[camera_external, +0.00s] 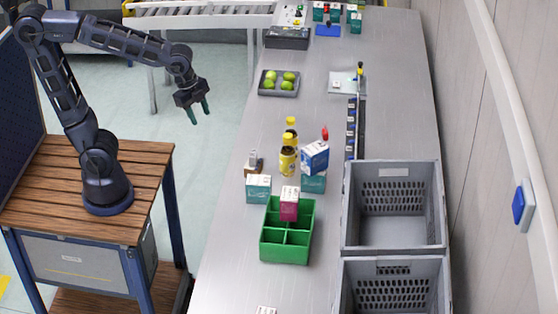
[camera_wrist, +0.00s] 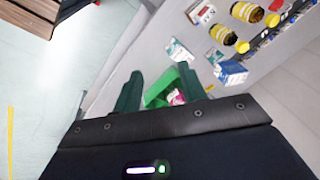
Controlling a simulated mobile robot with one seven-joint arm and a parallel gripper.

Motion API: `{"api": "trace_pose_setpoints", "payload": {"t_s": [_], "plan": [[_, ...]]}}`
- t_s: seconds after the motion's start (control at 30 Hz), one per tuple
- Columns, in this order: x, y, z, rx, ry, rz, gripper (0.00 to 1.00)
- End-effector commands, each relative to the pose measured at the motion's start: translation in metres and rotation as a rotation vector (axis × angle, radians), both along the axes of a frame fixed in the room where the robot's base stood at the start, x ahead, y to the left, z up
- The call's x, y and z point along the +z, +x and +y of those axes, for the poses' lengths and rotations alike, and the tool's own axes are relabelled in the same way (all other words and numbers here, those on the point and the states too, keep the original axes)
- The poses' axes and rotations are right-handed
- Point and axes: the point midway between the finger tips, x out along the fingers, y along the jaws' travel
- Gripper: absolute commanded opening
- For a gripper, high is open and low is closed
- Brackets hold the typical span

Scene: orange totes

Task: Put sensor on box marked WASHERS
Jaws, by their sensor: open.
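A small grey device on a brown base (camera_external: 253,163), possibly the sensor, stands on the metal table. It appears near the top of the wrist view (camera_wrist: 200,12). A teal-and-white box (camera_external: 258,188) stands just in front of it. A blue-and-white box (camera_external: 315,157) sits tilted on another teal-and-white box (camera_external: 314,183). A magenta-and-white box (camera_external: 289,203) is in the green divided bin (camera_external: 264,246). The labels are too small to read, so I cannot tell which box says WASHERS. My gripper (camera_external: 200,113) is open and empty, left of the table, away from them all.
Yellow bottles (camera_external: 288,162) stand close behind the boxes. Two grey crates (camera_external: 394,172) occupy the right front. A dark tray (camera_external: 279,91) of green fruit lies farther back. A conveyor (camera_external: 200,20) is at the back. Bare tabletop lies between the fruit tray and the bottles.

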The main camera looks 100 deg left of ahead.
Motion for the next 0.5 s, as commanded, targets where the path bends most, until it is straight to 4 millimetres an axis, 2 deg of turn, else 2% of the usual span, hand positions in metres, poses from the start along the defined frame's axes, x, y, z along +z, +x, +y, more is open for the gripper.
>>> {"api": "trace_pose_setpoints", "payload": {"t_s": [0.03, 0.3, 0.5], "plan": [[0.005, -0.013, -0.008, 0.046, -0.014, -0.024, 0.41], [0.019, -0.076, -0.036, 0.348, -0.133, -0.124, 0.41], [0.019, -0.11, -0.047, 0.517, -0.221, -0.169, 0.41]]}}
